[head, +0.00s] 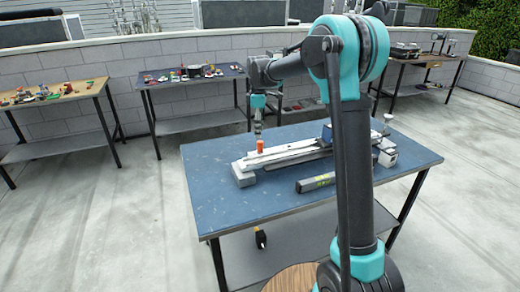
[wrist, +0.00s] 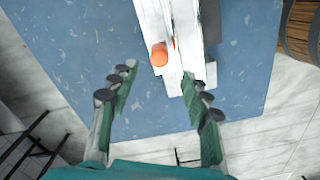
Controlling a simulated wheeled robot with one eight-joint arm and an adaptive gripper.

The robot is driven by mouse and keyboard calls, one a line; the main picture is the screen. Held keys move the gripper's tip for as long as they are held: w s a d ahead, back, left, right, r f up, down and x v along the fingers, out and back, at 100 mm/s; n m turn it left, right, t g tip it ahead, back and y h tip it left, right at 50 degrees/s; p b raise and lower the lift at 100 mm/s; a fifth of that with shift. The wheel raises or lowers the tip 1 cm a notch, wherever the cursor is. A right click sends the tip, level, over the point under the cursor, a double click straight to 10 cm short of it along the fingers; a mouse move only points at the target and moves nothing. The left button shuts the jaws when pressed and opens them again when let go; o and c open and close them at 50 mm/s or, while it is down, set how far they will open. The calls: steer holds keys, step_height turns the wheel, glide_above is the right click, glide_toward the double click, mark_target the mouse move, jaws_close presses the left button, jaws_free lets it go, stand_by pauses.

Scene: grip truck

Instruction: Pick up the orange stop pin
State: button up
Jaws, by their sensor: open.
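The orange stop pin (head: 260,146) stands upright near the left end of a long pale rail assembly (head: 287,153) on the blue table. In the wrist view the pin (wrist: 159,54) shows as a short orange cylinder on the white rail (wrist: 183,75). My gripper (head: 257,130) hangs just above the pin in the head view. In the wrist view my gripper (wrist: 161,80) is open and empty, one finger on each side. The pin lies just beyond the fingertips, between their lines, and apart from both.
The blue table (head: 222,190) has free room at its front left. Other cluttered tables stand behind.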

mark_target(260, 143)
steer(key=shift+w+d+f, duration=0.1)
steer(key=shift+d+f, duration=0.05)
steer(key=shift+f, duration=3.5)
jaws_close()
